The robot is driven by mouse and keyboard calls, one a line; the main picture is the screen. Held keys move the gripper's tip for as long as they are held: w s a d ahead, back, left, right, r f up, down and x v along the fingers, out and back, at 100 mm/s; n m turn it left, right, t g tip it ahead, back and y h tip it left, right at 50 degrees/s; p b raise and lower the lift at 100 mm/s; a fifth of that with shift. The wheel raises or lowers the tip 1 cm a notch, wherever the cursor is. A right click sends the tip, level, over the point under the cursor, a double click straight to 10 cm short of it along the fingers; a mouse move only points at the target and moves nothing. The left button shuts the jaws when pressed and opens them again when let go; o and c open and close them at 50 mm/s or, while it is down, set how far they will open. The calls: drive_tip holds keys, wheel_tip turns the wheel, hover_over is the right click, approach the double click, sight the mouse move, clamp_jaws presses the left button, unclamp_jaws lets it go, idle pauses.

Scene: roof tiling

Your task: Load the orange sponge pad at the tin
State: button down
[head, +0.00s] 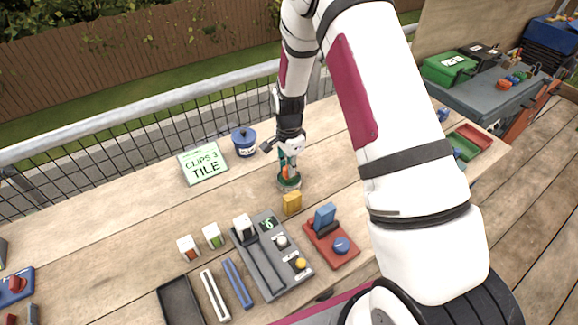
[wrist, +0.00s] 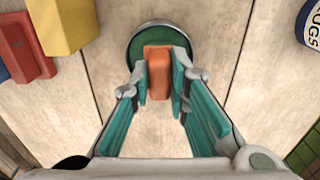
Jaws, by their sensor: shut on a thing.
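The orange sponge pad (wrist: 159,76) is held between the fingers of my gripper (wrist: 160,66) in the wrist view. The round green tin (wrist: 134,50) with a pale rim lies under the pad and fingertips. In the head view my gripper (head: 288,162) points down right at the tin (head: 289,185), which stands on the wooden table. The fingers hide part of the tin's inside. I cannot tell whether the pad touches the tin's surface.
A yellow block (head: 292,204) stands just in front of the tin. A red base with blue parts (head: 322,250) and a grey console (head: 270,270) lie nearer. A blue lidded pot (head: 244,142) and a sign reading "CLIPS 3 TILE" (head: 203,163) stand to the left.

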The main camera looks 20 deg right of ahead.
drive_tip(key=shift+r+p, duration=0.65)
drive_tip(key=shift+r, duration=2.8)
drive_tip(key=n, duration=0.2)
drive_tip(key=r+n, duration=0.1)
drive_tip(key=shift+w+a+n, duration=0.3)
drive_tip(key=shift+w+n, duration=0.05)
drive_tip(key=shift+n, duration=0.05)
drive_tip(key=r+n, duration=0.1)
drive_tip(key=n, duration=0.3)
drive_tip(key=w+a+r+n, duration=0.1)
drive_tip(key=n, duration=0.3)
drive_tip(key=a+r+n, duration=0.1)
drive_tip(key=n, duration=0.3)
drive_tip(key=shift+w+r, duration=0.25)
drive_tip(key=shift+w, duration=0.1)
